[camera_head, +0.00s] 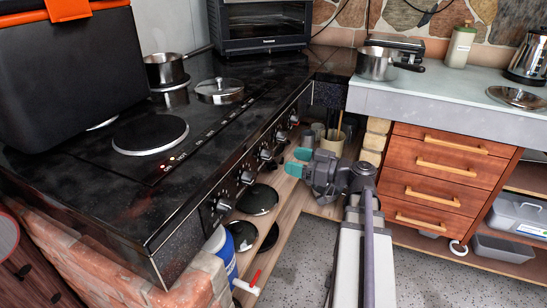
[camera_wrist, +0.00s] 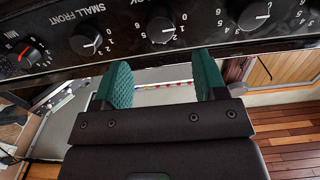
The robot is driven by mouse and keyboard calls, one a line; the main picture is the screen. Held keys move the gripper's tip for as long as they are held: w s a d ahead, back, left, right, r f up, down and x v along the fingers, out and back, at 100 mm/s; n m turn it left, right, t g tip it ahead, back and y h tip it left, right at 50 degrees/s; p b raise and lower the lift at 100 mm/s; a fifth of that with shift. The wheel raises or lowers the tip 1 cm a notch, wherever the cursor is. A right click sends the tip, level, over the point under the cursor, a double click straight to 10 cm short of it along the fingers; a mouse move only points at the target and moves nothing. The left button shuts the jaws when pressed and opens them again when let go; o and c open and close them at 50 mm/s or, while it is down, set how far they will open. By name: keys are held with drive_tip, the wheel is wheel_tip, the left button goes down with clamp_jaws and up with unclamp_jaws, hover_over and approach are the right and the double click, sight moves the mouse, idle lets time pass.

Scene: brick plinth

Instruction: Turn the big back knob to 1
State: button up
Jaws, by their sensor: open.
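A row of black knobs runs along the black stove front. In the wrist view, one knob (camera_wrist: 162,25) sits above and between my fingers, under a cut-off label ending in "CK". To its left is the "SMALL FRONT" knob (camera_wrist: 86,40), to its right another knob (camera_wrist: 254,14) whose label is out of view. I cannot tell which is the big back knob; pointer settings are hard to read. My gripper (camera_head: 298,162) is open and empty, its two green fingers (camera_wrist: 165,84) pointing at the panel, apart from the knobs in the head view.
A red-marked "MIN" knob (camera_wrist: 30,55) is at the panel's left. A pot (camera_head: 165,70) and a lidded pan (camera_head: 219,91) stand on the stove. Below the panel, a shelf (camera_head: 290,200) holds dark round lids and a blue-and-white bottle (camera_head: 221,252). Wooden drawers (camera_head: 437,180) stand at right.

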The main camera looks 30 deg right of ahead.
sight(272, 155)
drive_tip(key=x, duration=0.7)
drive_tip(key=shift+c, duration=0.5)
drive_tip(key=c, duration=0.8)
drive_tip(key=shift+f+m, duration=0.1)
drive_tip(key=shift+m, duration=2.8)
